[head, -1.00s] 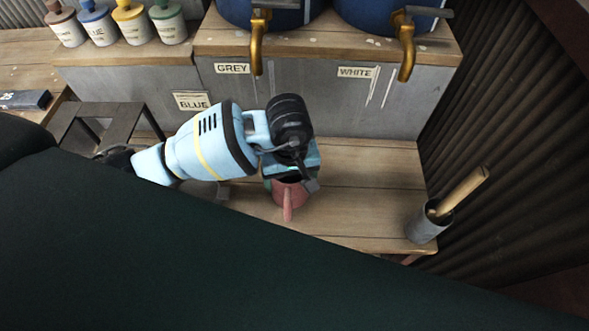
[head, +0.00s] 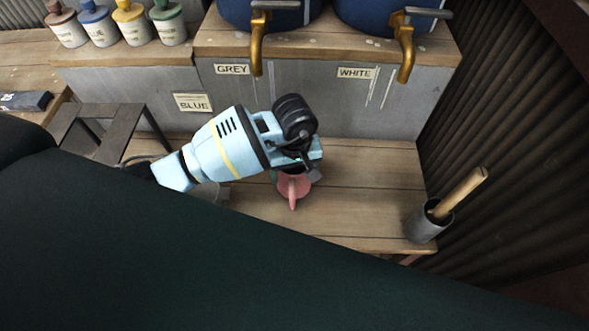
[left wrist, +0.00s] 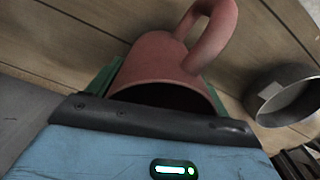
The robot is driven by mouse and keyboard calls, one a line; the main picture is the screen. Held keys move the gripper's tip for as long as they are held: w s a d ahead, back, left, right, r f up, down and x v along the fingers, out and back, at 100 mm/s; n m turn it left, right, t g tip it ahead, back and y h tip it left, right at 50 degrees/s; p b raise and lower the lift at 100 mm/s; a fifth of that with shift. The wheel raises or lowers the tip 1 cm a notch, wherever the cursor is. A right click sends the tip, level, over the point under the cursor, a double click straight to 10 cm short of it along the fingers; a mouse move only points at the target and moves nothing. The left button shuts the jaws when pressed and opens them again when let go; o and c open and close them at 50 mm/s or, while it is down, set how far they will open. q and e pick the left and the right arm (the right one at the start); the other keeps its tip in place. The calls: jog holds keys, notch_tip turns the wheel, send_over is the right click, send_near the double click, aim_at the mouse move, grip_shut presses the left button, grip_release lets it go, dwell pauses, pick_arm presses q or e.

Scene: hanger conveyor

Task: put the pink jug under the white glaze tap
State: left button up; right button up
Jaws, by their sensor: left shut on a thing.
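The pink jug (head: 292,190) is at the wooden bench in the head view, partly hidden by my left gripper (head: 298,172). My left gripper is shut on it. In the left wrist view the jug (left wrist: 165,60) lies between the green finger pads, its handle pointing up in the picture and its dark mouth facing my wrist. I cannot tell whether its base touches the bench. The white glaze tap (head: 406,50) is brass, above the WHITE label (head: 355,72), to the right of and behind the jug. My right gripper is not in view.
A brass tap (head: 257,45) stands above the GREY label (head: 231,69). A grey metal cup with wooden-handled tools (head: 430,222) stands at the bench's right end. A dark stool (head: 110,130) is at the left. The bench (head: 370,180) below the white tap is clear.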

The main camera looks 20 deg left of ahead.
pick_arm(q)
jog(key=shift+f, duration=0.15)
jog(key=o, duration=1)
